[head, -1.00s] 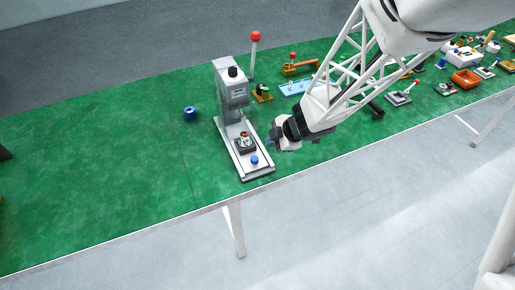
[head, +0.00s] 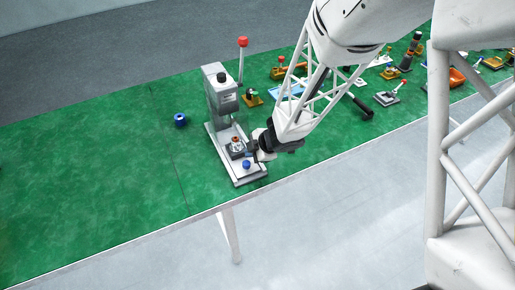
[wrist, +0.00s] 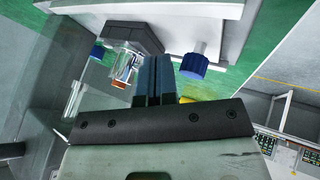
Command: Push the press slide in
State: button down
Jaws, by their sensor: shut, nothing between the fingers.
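The grey press (head: 222,100) stands upright on the green table, with a red-knobbed lever at its back. Its slide (head: 237,148) is a dark block on the pale base plate, carrying a small part with an orange-brown top. A blue knob (head: 246,164) sits at the front of the base; it also shows in the wrist view (wrist: 194,66). My gripper (head: 252,148) is just right of the slide. In the wrist view its blue fingers (wrist: 155,62) are together and empty, beside the slide block (wrist: 134,38). Whether they touch it I cannot tell.
A blue ring-shaped part (head: 180,120) lies left of the press. A light blue tray (head: 287,91) and several small fixtures lie behind my arm to the right. The table's front edge (head: 190,221) is close to the press base. The left of the table is clear.

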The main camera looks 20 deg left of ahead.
aim_at(242, 147)
jog(key=shift+x, duration=1.45)
jog(key=shift+w+a, duration=1.45)
jog(key=shift+d+r, duration=0.1)
jog(key=shift+r, duration=0.05)
jog(key=v, duration=0.9)
jog(key=shift+d+r, duration=0.25)
jog(key=shift+r, duration=0.05)
jog(key=s+d+m, duration=0.1)
jog(key=s+d, duration=0.2)
jog(key=s, duration=0.2)
jog(key=s+d+m+t, duration=0.1)
jog(key=s+d, duration=0.1)
jog(key=s, duration=0.3)
jog(key=shift+s+d+r, duration=0.15)
jog(key=shift+s+d, duration=0.25)
